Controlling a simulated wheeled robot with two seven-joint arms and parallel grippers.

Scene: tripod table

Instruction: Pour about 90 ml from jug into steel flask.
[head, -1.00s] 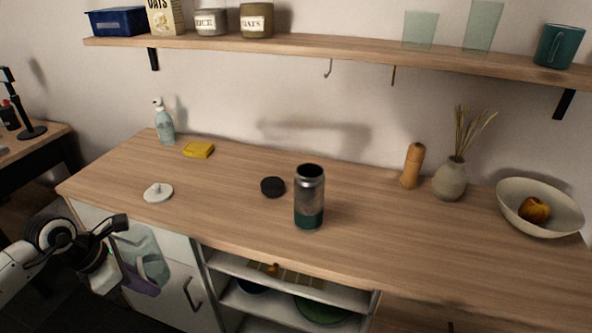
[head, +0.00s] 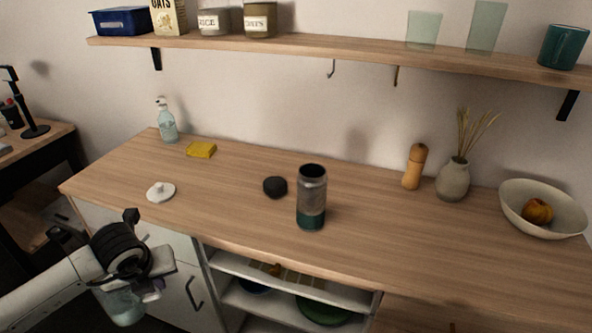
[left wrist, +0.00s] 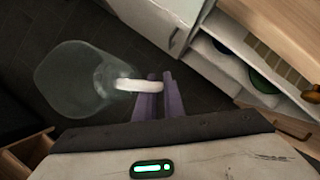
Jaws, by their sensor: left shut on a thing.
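The steel flask (head: 312,190) stands upright and open-topped near the front middle of the counter, with a bare metal upper part and a teal lower band. My left gripper (left wrist: 160,98) is shut on the handle of the clear jug (left wrist: 75,82), seen in the left wrist view. In the head view the jug (head: 122,304) hangs below my left wrist, in front of the counter, well left of and lower than the flask. My wrist hides part of it there. How much liquid it holds I cannot tell. My right gripper is not in view.
A black lid (head: 275,187) lies just left of the flask and a white lid (head: 161,191) near the counter's left front edge. A pepper mill (head: 414,167), vase (head: 453,180) and bowl (head: 540,222) stand to the right. A wall shelf (head: 340,50) hangs above.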

